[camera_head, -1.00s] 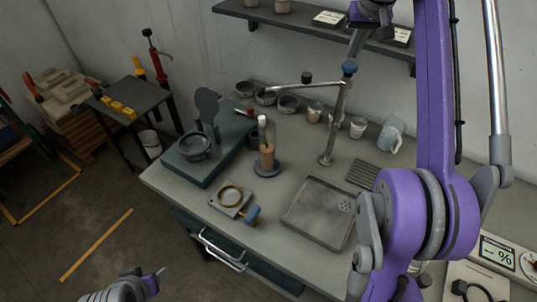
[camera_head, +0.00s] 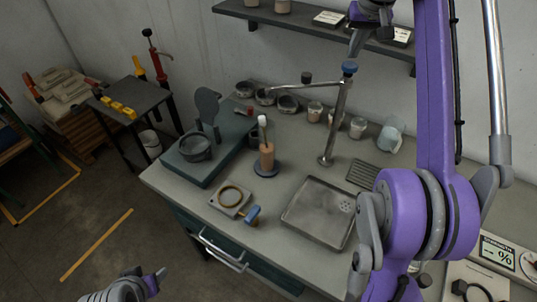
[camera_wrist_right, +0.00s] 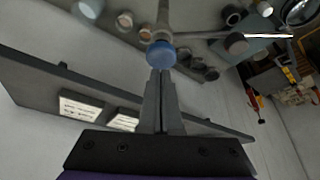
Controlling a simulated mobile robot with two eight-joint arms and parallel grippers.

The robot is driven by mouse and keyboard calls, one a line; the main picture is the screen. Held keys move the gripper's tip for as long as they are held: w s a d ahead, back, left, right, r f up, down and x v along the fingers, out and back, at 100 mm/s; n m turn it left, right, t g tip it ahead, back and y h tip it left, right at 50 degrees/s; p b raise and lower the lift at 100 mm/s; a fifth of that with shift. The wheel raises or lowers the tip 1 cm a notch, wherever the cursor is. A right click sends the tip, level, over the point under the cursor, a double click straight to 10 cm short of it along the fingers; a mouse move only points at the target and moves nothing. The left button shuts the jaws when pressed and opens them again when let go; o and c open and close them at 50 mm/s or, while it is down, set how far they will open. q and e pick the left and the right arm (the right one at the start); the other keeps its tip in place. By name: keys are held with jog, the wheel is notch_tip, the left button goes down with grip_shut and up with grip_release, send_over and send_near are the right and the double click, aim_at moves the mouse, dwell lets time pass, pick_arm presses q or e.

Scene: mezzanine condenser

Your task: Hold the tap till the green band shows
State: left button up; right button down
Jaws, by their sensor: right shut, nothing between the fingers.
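The tap (camera_head: 336,118) is a grey metal post at the back of the bench, with a thin spout reaching left and a blue round knob (camera_head: 349,67) on top. My right gripper (camera_head: 354,54) is shut and empty, pointing down at the knob. In the right wrist view its fingertips (camera_wrist_right: 161,72) meet the edge of the blue knob (camera_wrist_right: 160,54); I cannot tell touching from just above. No green band shows. An upright brown-and-white piece (camera_head: 266,155) stands on a dark blue base left of the tap. My left gripper (camera_head: 148,280) is at the bottom left, its jaws unclear.
A shallow grey tray (camera_head: 290,216) lies in front of the tap. Several cups and bowls (camera_head: 288,103) line the bench's back. A shelf (camera_head: 285,21) hangs above. A meter (camera_head: 497,252) reads "-- %" at right. My purple arm covers the bench's right part.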

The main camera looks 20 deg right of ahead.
dwell(0.4)
jog(key=shift+f+b, duration=0.65)
jog(key=shift+f, duration=0.7)
pick_arm(q)
jog(key=shift+s+f, duration=0.25)
jog(key=shift+f, duration=0.2)
jog(key=shift+s+f, duration=0.2)
jog(key=shift+f, duration=0.25)
pick_arm(e)
jog(key=shift+r, duration=0.1)
dwell(2.9)
jog(key=shift+r+p, duration=1.6)
jog(key=shift+r, duration=0.75)
pick_arm(q)
jog(key=w+r, duration=0.1)
jog(key=r, duration=0.2)
jog(key=w+r, duration=0.1)
jog(key=shift+w+r, duration=0.3)
jog(key=shift+w, duration=0.05)
pick_arm(e)
jog(key=shift+w+f, duration=0.1)
jog(key=shift+f, duration=0.05)
pick_arm(q)
jog(key=shift+s, duration=0.2)
pick_arm(e)
jog(key=shift+s, duration=0.2)
pick_arm(q)
jog(key=shift+w, duration=0.1)
pick_arm(e)
jog(key=shift+w, duration=0.1)
